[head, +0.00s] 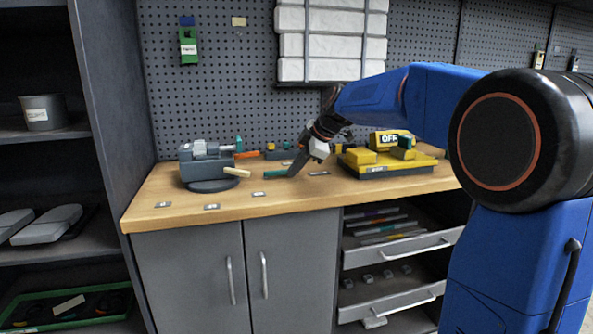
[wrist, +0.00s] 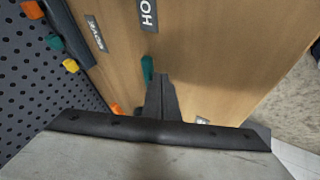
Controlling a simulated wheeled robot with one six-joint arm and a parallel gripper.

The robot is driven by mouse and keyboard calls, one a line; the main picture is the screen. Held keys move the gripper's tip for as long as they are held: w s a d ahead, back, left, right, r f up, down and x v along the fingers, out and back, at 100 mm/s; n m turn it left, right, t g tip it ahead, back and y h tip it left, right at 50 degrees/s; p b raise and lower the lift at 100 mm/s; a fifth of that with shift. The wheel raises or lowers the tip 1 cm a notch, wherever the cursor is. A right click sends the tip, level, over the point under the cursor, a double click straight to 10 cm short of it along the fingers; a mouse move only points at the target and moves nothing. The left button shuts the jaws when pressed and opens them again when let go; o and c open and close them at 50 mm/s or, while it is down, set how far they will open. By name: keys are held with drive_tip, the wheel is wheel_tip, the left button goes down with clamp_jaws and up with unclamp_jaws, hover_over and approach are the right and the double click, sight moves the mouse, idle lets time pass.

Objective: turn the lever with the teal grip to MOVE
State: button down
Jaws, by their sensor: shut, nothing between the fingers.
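The lever's teal grip (head: 276,174) lies low over the wooden bench top, just left of my gripper's tip in the head view. In the wrist view the teal grip (wrist: 147,68) shows just beyond my fingertips; whether they touch it I cannot tell. My gripper (head: 293,173) points down at the bench, its fingers shut together and empty; they also show in the wrist view (wrist: 161,80). A label that seems to read MOVE (wrist: 96,33) lies up and left of the grip, and a cut-off label starting HO (wrist: 148,15) lies above it. The lever's pivot is hidden.
A grey machine (head: 208,165) with a pale handle stands on the bench at left. A yellow block device marked OFF (head: 388,139) stands at right. Orange and teal pieces (wrist: 54,42) sit along the pegboard (wrist: 30,80). The bench front (head: 235,211) is clear except for small labels.

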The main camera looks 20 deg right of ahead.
idle(0.4)
drive_tip(key=shift+w+d+n+g+y, duration=0.3)
drive_tip(key=shift+w+n+g+y, duration=0.1)
drive_tip(key=shift+w+n, duration=0.45)
drive_tip(key=w+n+g+y, duration=0.1)
drive_tip(key=w+n, duration=0.1)
drive_tip(key=shift+d+f+n, duration=0.1)
drive_tip(key=shift+d+n, duration=0.05)
drive_tip(key=shift+n, duration=0.2)
drive_tip(key=w+n+g, duration=0.1)
drive_tip(key=n, duration=0.1)
drive_tip(key=w+n+g+y, duration=0.1)
drive_tip(key=w+n+g, duration=0.1)
drive_tip(key=shift+w+a, duration=0.25)
drive_tip(key=shift+a, duration=0.15)
drive_tip(key=shift+w+a, duration=0.4)
drive_tip(key=shift+w, duration=0.2)
drive_tip(key=shift+w+a, duration=0.35)
drive_tip(key=shift+w, duration=0.2)
drive_tip(key=shift+w+a, duration=0.1)
drive_tip(key=shift+w+a+r, duration=0.15)
drive_tip(key=shift+r, duration=0.05)
